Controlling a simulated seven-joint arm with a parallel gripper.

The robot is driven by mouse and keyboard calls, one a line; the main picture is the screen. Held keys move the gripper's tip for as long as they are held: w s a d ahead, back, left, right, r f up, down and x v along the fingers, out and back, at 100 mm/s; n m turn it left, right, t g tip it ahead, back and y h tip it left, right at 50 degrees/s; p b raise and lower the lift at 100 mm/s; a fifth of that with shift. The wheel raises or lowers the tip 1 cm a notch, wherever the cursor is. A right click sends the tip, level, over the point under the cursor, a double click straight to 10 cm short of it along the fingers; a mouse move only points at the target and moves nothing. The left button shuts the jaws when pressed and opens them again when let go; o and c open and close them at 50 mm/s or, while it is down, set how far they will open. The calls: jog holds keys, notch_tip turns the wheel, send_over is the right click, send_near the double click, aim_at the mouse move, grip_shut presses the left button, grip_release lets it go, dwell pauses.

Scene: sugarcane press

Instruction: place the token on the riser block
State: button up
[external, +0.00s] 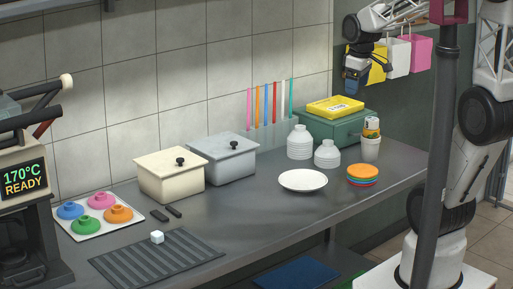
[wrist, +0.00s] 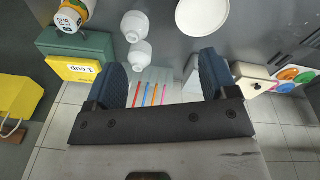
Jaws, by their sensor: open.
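No piece is labelled as the token or the riser block, so I cannot tell for certain which they are. A stack of flat coloured discs (external: 362,174), orange on top, lies at the right of the counter. Blue, pink, orange and green knobbed round pieces (external: 103,201) lie on a white board (external: 97,231), partly seen in the wrist view (wrist: 289,73). My gripper (external: 354,84) is high above the back right of the counter, open and empty, its fingers (wrist: 162,62) wide apart.
Cream (external: 170,182) and grey (external: 224,165) lidded boxes stand near the wall. Coloured bags hang beside my gripper. The middle front is clear.

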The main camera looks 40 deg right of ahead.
jog(key=s+a+m+t, duration=0.1)
jog(key=s+a+m, duration=0.3)
jog(key=s+a, duration=0.6)
jog(key=s, duration=0.2)
jog(key=shift+s+f, duration=0.25)
jog(key=shift+s, duration=0.05)
